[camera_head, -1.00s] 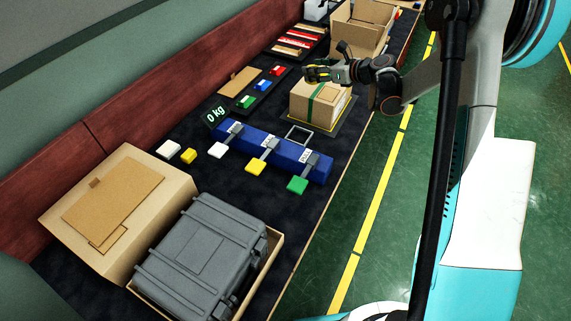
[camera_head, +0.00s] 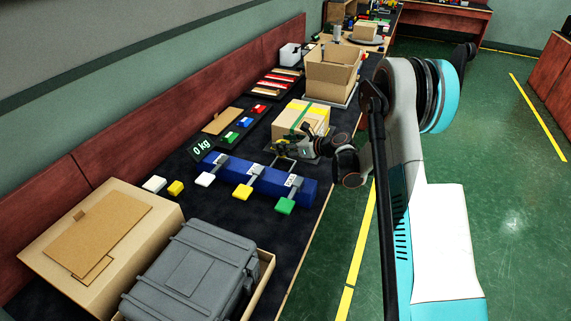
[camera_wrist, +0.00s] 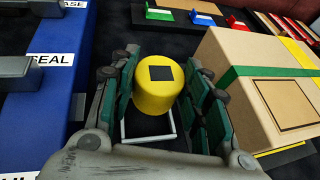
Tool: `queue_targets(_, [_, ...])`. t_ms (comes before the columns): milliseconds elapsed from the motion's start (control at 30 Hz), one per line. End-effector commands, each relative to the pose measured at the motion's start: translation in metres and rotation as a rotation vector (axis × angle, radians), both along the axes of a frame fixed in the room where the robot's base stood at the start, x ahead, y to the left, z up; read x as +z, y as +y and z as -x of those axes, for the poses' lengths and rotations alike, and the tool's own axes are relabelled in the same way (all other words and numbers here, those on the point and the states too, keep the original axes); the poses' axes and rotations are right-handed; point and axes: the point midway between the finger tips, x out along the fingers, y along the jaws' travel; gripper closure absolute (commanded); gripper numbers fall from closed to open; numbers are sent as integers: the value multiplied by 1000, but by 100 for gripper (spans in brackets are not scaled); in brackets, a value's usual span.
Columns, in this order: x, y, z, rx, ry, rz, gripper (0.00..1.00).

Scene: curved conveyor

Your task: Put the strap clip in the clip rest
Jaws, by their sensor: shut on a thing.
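The strap clip (camera_wrist: 165,85) is a yellow rounded block with a dark square on its face. In the wrist view it sits between the two fingers of my gripper (camera_wrist: 163,92), which is shut on it. The clip rest appears to be the light square frame (camera_wrist: 148,138) with a dark middle. It shows below the clip in that view; whether they touch I cannot tell. In the head view my gripper (camera_head: 290,147) is between the strapped carton and the blue bar, and the clip is too small to make out.
The carton (camera_head: 301,122) with green and yellow straps stands beside my gripper. A blue bar (camera_head: 262,178) with white, yellow and green tabs lies on the near side. A grey case (camera_head: 190,270) and a large carton (camera_head: 70,262) are closer. A display (camera_head: 202,147) reads 0 kg.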

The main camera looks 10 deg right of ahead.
Motion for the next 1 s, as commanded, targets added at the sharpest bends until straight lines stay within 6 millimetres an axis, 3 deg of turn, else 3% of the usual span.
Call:
queue_targets(33, [-11, 0, 0, 0, 0, 0, 87])
queue_targets(333, [-31, 0, 0, 0, 0, 0, 87])
queue_targets(567, [-64, 0, 0, 0, 0, 0, 87])
queue_targets(967, [-67, 0, 0, 0, 0, 0, 87])
queue_targets(1000, [-67, 0, 0, 0, 0, 0, 50])
